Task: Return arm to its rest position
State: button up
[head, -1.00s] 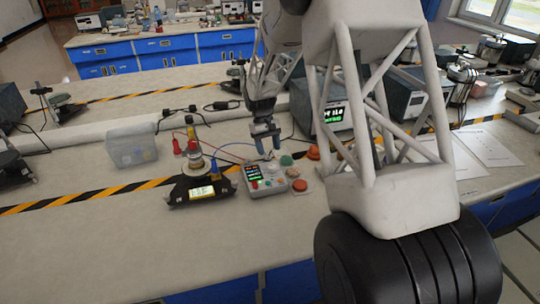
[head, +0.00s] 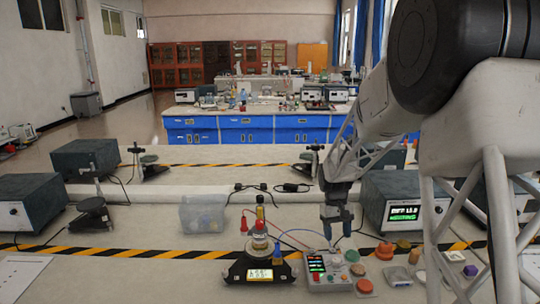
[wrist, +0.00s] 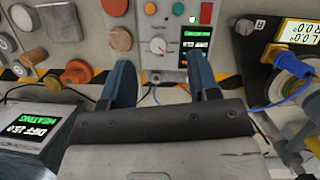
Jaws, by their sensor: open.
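My gripper (head: 338,217) hangs pointing down over the bench, just behind and above the small grey control box (head: 328,284) with green and red displays. In the wrist view my gripper's two blue fingers (wrist: 163,78) are apart with nothing held between them. The control box (wrist: 172,45) shows beyond and between the fingertips, with its knob visible. My arm reaches in from the right side of the head view.
A dark-based instrument (head: 260,268) with a coil and wires stands left of the box. Colored knobs and pucks (head: 384,251) lie to the right. A heater unit (head: 404,207) reading HEATING stands behind them. A clear bin (head: 203,214) sits at left.

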jog(key=s+a+r+m+t, duration=0.1)
jog(key=s+r+t, duration=0.1)
jog(key=s+r, duration=0.5)
jog(key=s+a+r+t, duration=0.1)
jog(key=s+r, duration=0.2)
jog(key=s, duration=0.8)
jog(key=s+a+r+m+t, duration=0.15)
jog(key=s+r, duration=0.35)
jog(key=s, duration=0.5)
jog(key=s+t, duration=0.2)
jog(key=s, duration=0.9)
jog(key=shift+s+a+f+y, duration=0.2)
jog(key=shift+s+a+y, duration=0.1)
jog(key=shift+s+a, duration=0.1)
